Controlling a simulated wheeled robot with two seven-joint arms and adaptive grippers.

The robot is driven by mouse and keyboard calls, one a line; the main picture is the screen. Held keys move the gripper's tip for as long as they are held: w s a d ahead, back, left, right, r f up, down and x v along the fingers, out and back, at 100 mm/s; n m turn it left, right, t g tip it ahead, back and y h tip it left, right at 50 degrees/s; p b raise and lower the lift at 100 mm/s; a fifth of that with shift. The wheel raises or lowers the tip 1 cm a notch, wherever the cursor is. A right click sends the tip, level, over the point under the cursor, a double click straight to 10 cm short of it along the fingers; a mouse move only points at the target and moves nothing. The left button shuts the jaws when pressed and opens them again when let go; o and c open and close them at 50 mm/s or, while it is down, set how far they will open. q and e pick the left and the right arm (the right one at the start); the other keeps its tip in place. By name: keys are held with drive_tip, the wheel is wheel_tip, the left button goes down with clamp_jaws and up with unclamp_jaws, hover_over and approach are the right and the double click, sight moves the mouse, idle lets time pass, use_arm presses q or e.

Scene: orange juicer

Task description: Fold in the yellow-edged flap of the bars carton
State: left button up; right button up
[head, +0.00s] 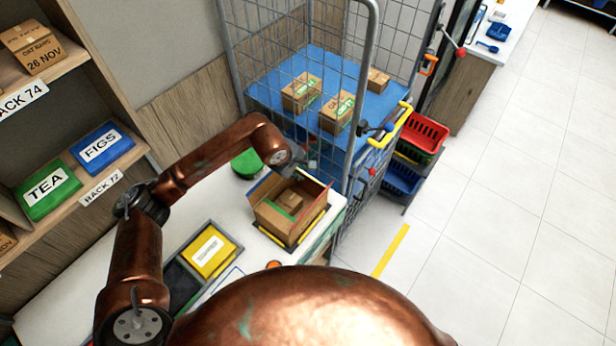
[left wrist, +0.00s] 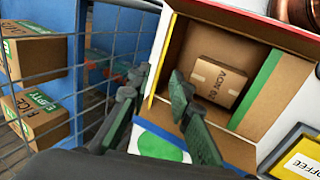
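The bars carton (head: 268,218) is an open brown box on the table. In the left wrist view its yellow-edged flap (left wrist: 161,58) stands up along the carton's left side, seen nearly edge-on. A small brown box with printing (left wrist: 217,82) lies inside the carton. My left gripper (left wrist: 155,88) is above the carton's edge, its two dark green fingers apart on either side of the line of the yellow edge. I cannot tell whether a finger touches the flap. In the head view my left arm reaches over the carton's far side. My right gripper is not in view.
A wire cage (head: 300,45) with boxes (head: 302,92) on a blue base stands close behind the carton. A green disc (head: 246,163) lies on the table beside it. A tray with a yellow packet (head: 212,252) is at its left. Red and blue baskets (head: 424,132) stand right.

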use_arm(q)
drive_tip(key=p+x, duration=0.1)
drive_tip(key=x, duration=0.5)
drive_tip(key=shift+p, duration=0.35)
drive_tip(key=shift+w+d+f, duration=0.1)
drive_tip(key=shift+w+f, duration=0.15)
drive_tip(key=shift+f, duration=0.2)
clamp_jaws()
